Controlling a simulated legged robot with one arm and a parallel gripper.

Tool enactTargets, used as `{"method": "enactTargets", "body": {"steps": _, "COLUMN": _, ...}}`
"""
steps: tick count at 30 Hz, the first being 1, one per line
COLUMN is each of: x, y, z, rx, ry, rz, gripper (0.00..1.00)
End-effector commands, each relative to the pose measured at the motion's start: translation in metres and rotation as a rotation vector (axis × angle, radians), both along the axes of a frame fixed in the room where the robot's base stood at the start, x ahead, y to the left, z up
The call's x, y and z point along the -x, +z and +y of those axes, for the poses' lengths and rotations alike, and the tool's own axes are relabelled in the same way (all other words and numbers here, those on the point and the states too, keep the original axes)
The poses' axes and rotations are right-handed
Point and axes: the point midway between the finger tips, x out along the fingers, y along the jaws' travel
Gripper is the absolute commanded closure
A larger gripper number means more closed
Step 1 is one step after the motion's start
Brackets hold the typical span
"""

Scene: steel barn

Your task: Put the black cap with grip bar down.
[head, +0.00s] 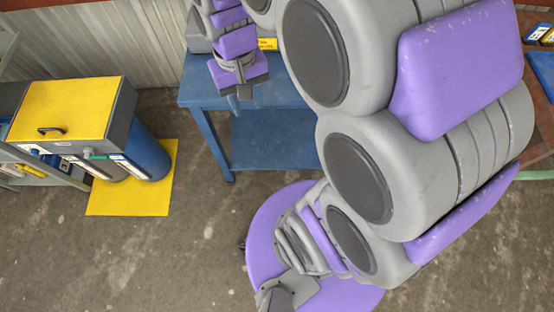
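My gripper (242,88), purple and grey, hangs at the top centre in front of the blue workbench (205,94). Its fingertips are small and dark, and I cannot tell whether they are open or shut. I cannot clearly make out the black cap with grip bar in or near them. My large grey and purple arm links cover much of the centre and right.
The lower-left floor is clear.

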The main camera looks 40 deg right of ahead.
Motion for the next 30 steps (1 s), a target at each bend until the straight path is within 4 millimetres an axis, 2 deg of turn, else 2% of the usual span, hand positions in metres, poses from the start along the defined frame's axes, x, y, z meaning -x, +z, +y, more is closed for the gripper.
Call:
{"method": "enactTargets", "body": {"steps": 1, "x": 0.022, "y": 0.001, "z": 0.006, "rx": 0.000, "ry": 0.025, "rz": 0.005, "gripper": 0.62}}
{"method": "enactTargets", "body": {"steps": 6, "x": 0.085, "y": -0.004, "z": 0.018, "rx": -0.005, "ry": 0.104, "rz": 0.027, "gripper": 0.62}}
{"method": "enactTargets", "body": {"steps": 9, "x": 0.115, "y": -0.010, "z": 0.022, "rx": -0.007, "ry": 0.140, "rz": 0.041, "gripper": 0.62}}
{"method": "enactTargets", "body": {"steps": 12, "x": 0.135, "y": -0.014, "z": 0.025, "rx": -0.009, "ry": 0.164, "rz": 0.049, "gripper": 0.62}}
{"method": "enactTargets", "body": {"steps": 17, "x": 0.149, "y": -0.018, "z": 0.026, "rx": -0.010, "ry": 0.181, "rz": 0.055, "gripper": 0.62}}
{"method": "enactTargets", "body": {"steps": 30, "x": 0.149, "y": -0.018, "z": 0.026, "rx": -0.011, "ry": 0.181, "rz": 0.056, "gripper": 0.62}}
